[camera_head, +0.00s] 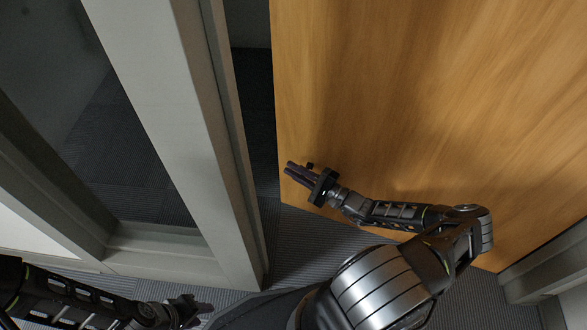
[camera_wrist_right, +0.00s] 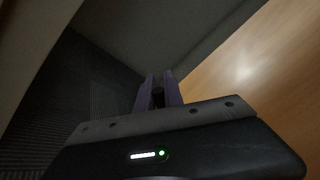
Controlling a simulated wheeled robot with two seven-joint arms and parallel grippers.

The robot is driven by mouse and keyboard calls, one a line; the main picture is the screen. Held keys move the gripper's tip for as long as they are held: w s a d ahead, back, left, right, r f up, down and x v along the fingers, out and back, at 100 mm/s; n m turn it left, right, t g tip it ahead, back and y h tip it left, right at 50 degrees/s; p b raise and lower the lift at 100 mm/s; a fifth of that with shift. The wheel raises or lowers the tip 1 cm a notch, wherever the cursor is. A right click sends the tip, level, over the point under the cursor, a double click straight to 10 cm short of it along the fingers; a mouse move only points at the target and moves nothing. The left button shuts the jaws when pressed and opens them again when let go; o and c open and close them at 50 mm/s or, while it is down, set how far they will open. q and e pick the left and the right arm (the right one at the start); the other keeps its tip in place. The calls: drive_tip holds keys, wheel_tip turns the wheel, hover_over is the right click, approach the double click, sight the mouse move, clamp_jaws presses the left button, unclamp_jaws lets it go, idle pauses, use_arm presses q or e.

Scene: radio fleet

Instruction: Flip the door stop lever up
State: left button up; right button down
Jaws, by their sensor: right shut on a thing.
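The wooden door (camera_head: 430,90) stands ajar and fills the right of the head view. My right gripper (camera_head: 291,168) is at the door's lower left corner, in front of its face. A small dark piece (camera_head: 309,165), which looks like part of the door stop lever, shows beside its fingers. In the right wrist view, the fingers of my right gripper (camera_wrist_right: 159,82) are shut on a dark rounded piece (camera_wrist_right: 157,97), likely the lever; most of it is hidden. My left gripper (camera_head: 197,309) is low at the left, away from the door; its jaw gap is unclear.
A grey door frame post (camera_head: 170,110) with a glass panel (camera_head: 90,110) stands left of the door. A dark gap lies between post and door. Grey carpet (camera_head: 305,240) is below. Another frame part (camera_head: 540,270) is at the lower right.

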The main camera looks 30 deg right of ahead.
drive_tip(key=shift+w+d+r+m+p, duration=0.15)
drive_tip(key=shift+r+m+p, duration=0.15)
drive_tip(key=shift+m, duration=0.2)
drive_tip(key=shift+f, duration=0.1)
drive_tip(key=c, duration=1.5)
unclamp_jaws()
drive_tip(key=shift+o, duration=0.2)
drive_tip(key=r+v, duration=0.1)
drive_tip(key=v, duration=0.6)
drive_tip(key=shift+s+d+f+p, duration=0.15)
drive_tip(key=shift+s+f+p, duration=0.3)
drive_tip(key=shift+f, duration=0.05)
